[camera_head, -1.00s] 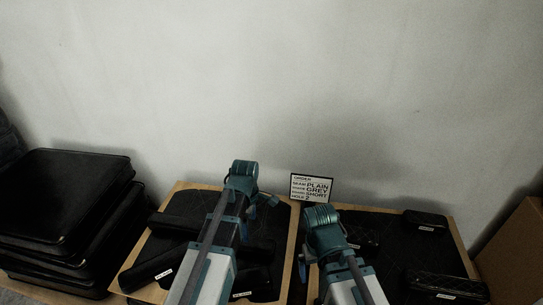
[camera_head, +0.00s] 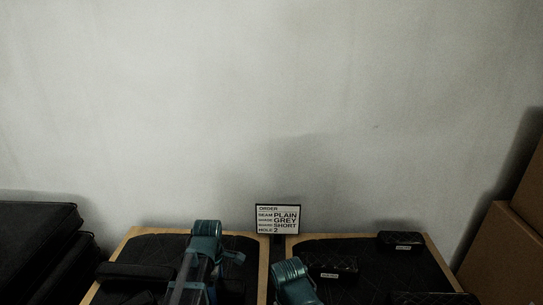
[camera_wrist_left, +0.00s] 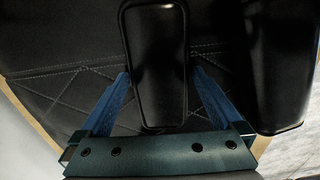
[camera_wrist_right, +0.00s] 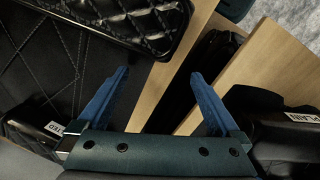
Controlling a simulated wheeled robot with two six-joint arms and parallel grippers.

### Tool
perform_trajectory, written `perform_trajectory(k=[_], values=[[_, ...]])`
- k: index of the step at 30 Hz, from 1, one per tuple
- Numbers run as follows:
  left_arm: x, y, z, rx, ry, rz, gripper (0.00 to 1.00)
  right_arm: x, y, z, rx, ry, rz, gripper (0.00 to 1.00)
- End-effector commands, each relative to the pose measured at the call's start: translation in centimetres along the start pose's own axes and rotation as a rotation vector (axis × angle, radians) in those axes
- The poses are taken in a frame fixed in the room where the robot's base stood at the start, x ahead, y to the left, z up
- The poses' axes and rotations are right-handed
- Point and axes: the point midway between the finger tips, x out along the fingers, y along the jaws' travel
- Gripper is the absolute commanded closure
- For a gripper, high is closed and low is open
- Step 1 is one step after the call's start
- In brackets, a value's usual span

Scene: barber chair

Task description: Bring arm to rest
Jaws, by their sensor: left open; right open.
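In the head view my left gripper (camera_head: 235,257) hangs over the left board (camera_head: 137,232), its jaws partly hidden by my arm. The left wrist view shows it open (camera_wrist_left: 160,73), its blue fingers either side of a smooth black pad (camera_wrist_left: 156,50) with gaps showing. My right arm's teal wrist (camera_head: 292,278) is low in the head view, its fingers hidden. In the right wrist view my right gripper (camera_wrist_right: 160,75) is open and empty above the gap between two wooden edges. A quilted black pad (camera_wrist_right: 125,18) lies beyond its fingertips.
An order sign (camera_head: 278,219) stands behind the boards, reading PLAIN, GREY, SHORT, 2. Labelled black pads (camera_head: 401,239) lie on the right board (camera_head: 432,245). Black cushions (camera_head: 35,225) are stacked at left; brown boxes (camera_head: 500,250) stand at right. A bare wall is behind.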

Motion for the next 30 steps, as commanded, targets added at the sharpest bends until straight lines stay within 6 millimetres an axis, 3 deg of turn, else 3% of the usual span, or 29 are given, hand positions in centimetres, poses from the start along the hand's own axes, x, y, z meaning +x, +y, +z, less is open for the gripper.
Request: perform_trajectory(k=[1, 4, 17, 23, 30], values=[[1.0, 0.0, 0.0, 0.000, 0.000, 0.000, 0.00, 1.0, -0.1, -0.1, 0.000, 0.000, 0.000, 0.00], [1.4, 0.0, 0.0, 0.000, 0.000, 0.000, 0.00, 1.4, -0.1, -0.1, 0.000, 0.000, 0.000, 0.00], [1.3, 0.0, 0.0, 0.000, 0.000, 0.000, 0.00, 1.3, -0.1, -0.1, 0.000, 0.000, 0.000, 0.00], [0.6, 0.0, 0.0, 0.000, 0.000, 0.000, 0.00, 0.6, -0.1, 0.0, 0.000, 0.000, 0.000, 0.00], [-1.7, 0.0, 0.0, 0.000, 0.000, 0.000, 0.00, -1.7, 0.2, 0.1, 0.000, 0.000, 0.000, 0.00]])
